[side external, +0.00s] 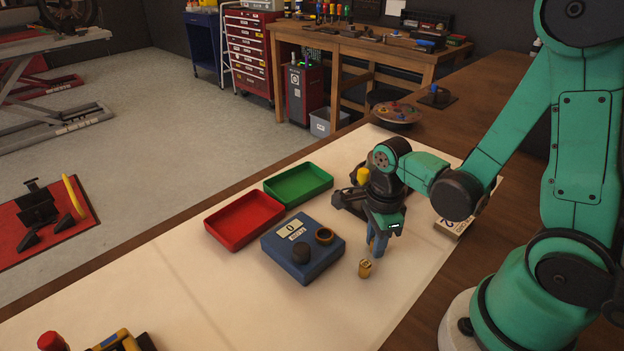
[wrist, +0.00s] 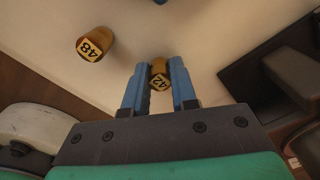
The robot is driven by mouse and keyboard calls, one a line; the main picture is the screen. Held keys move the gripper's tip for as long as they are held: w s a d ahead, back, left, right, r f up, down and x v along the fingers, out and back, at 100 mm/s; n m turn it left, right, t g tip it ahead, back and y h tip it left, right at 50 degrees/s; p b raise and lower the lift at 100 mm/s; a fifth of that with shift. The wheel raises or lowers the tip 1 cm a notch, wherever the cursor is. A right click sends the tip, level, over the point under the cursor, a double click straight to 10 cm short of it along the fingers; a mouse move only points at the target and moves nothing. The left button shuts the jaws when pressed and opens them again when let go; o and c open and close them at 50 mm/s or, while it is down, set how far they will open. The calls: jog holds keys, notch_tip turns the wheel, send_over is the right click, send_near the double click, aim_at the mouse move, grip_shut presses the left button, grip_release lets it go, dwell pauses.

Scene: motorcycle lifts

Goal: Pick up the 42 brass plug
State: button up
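The brass plug marked 42 (wrist: 159,75) shows between the blue fingertips of my gripper (wrist: 159,72) in the wrist view, its label facing the camera. The fingers sit close on both sides of it and cover its edges, so I cannot tell whether they touch it. In the side external view my gripper (side external: 376,248) points down, low over the pale mat, and I cannot make out the 42 plug there. A second brass plug, marked 48 (wrist: 96,43), stands apart to the left in the wrist view. A brass plug (side external: 365,267) stands beside my fingertips in the side external view.
A blue block (side external: 291,273) with a dark round part and a brass-rimmed ring on top stands left of my gripper. A red tray (side external: 244,239) and a green tray (side external: 324,194) lie behind it.

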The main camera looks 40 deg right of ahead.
grip_shut()
jog(key=shift+r, duration=0.1)
